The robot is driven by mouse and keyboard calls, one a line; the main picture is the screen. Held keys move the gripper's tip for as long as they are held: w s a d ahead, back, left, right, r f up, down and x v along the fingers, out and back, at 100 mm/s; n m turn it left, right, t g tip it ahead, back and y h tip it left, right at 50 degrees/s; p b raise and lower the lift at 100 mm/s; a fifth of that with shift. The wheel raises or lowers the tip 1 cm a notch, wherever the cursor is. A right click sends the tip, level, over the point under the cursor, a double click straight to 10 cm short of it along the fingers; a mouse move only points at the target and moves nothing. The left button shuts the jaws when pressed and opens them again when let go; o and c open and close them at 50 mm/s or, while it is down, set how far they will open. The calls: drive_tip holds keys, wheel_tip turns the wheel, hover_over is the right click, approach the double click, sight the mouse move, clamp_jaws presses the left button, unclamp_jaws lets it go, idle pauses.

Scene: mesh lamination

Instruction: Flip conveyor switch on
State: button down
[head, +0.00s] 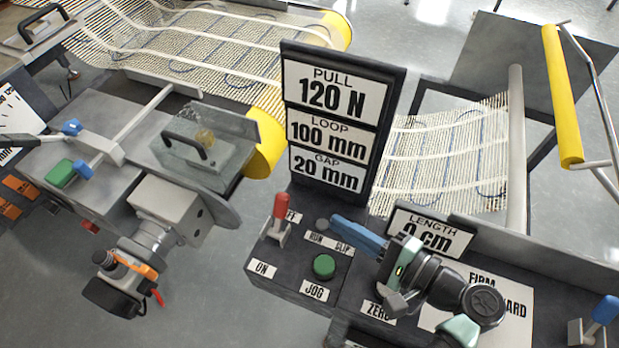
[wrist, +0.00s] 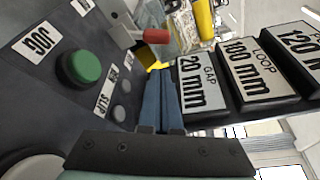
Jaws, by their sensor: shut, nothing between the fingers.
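The conveyor switch (head: 281,208) has a red handle on a grey metal base on the dark control panel (head: 257,249). In the head view its handle points up beside the partly hidden OFF label (head: 293,216); the ON label (head: 263,269) lies nearer the panel's front edge. In the wrist view the red handle (wrist: 156,36) lies beyond my fingertips. My gripper (head: 335,220) has its blue fingers shut and empty. The fingertips are to the right of the switch and apart from it. The fingers also show in the wrist view (wrist: 160,75).
A green JOG button (head: 324,266) and small grey buttons sit right of the switch. A tall sign reading PULL, LOOP and GAP (head: 339,117) stands just behind. A LENGTH display (head: 430,234) is behind my gripper. Mesh (head: 440,155) and yellow rollers lie farther back.

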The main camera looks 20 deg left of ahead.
sight(286, 208)
drive_tip(key=shift+s+a+r, duration=0.1)
drive_tip(key=shift+s+r, duration=0.05)
drive_tip(key=shift+s, duration=0.15)
drive_tip(key=p+x, duration=0.1)
drive_tip(key=x, duration=0.9)
drive_tip(key=shift+s+n+b, duration=0.25)
drive_tip(key=shift+n+b, duration=0.1)
drive_tip(key=shift+n, duration=0.15)
drive_tip(key=shift+s+r+n+t+b, duration=0.2)
drive_tip(key=shift+n+t+b, duration=0.1)
drive_tip(key=shift+n, duration=0.1)
drive_tip(key=s+n+b, duration=0.1)
drive_tip(key=s+n+y+b, duration=0.1)
drive_tip(key=b, duration=0.1)
drive_tip(key=shift+r+n+t, duration=0.25)
drive_tip(key=shift+n+t, duration=0.05)
drive_tip(key=shift+n, duration=0.1)
drive_tip(key=s+n+b, duration=0.1)
drive_tip(key=n+b, duration=0.1)
drive_tip(key=s+n+y+b, duration=0.1)
drive_tip(key=b, duration=0.1)
drive_tip(key=s+n+y+b, duration=0.1)
drive_tip(key=n+b, duration=0.1)
drive_tip(key=shift+s+r+n+b, duration=0.2)
drive_tip(key=shift+s+n+b, duration=0.1)
drive_tip(key=shift+b, duration=0.05)
drive_tip(key=shift+s+b, duration=0.45)
drive_tip(key=shift+s, duration=0.05)
drive_tip(key=shift+s, duration=0.1)
